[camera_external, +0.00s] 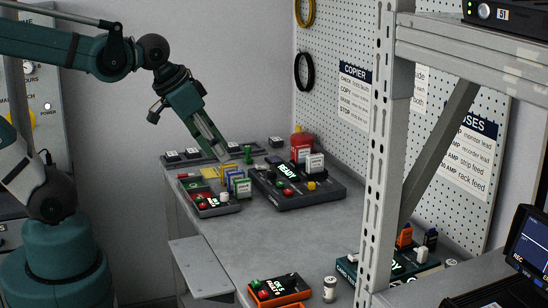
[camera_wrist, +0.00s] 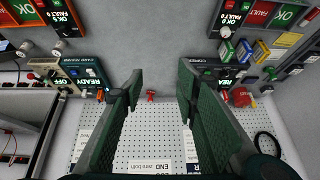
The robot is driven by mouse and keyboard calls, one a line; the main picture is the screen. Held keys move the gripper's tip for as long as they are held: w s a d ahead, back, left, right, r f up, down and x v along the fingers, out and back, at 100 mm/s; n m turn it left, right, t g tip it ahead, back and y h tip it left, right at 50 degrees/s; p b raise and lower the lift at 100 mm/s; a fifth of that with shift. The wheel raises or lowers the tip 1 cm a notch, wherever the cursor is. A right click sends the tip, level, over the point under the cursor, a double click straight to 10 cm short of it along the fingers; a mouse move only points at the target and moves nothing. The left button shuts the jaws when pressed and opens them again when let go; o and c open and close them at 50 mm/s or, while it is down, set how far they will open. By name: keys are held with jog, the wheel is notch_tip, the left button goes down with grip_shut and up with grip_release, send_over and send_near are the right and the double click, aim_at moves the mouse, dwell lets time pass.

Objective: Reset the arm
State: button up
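My arm is raised over the left end of the grey bench (camera_external: 260,235) in the external view, bent at the elbow. My gripper (camera_external: 219,150) points down and right, above the coloured blocks and dark control boxes. In the wrist view my gripper (camera_wrist: 160,75) shows two green fingers standing wide apart with nothing between them. The wrist view looks past them at the bench and the white pegboard (camera_wrist: 150,150). No held object shows in either view.
A black control box (camera_external: 300,197) and a smaller box (camera_external: 210,208) stand below my gripper. A red container (camera_external: 301,148) stands behind them. An orange-edged box (camera_external: 279,291) is at the front. A metal rack post (camera_external: 380,160) rises at right. The bench middle is mostly clear.

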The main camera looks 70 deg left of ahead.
jog(key=shift+s+d+r+t, duration=0.15)
jog(key=shift+s+d+t, duration=0.15)
jog(key=shift+s+d, duration=0.35)
jog(key=shift+s+d+r+t, duration=0.1)
jog(key=shift+s+d+t, duration=0.25)
jog(key=shift+d, duration=0.4)
jog(key=shift+f, duration=0.1)
notch_tip(320, 180, down, 15)
jog(key=b, duration=1.5)
dwell(1.3)
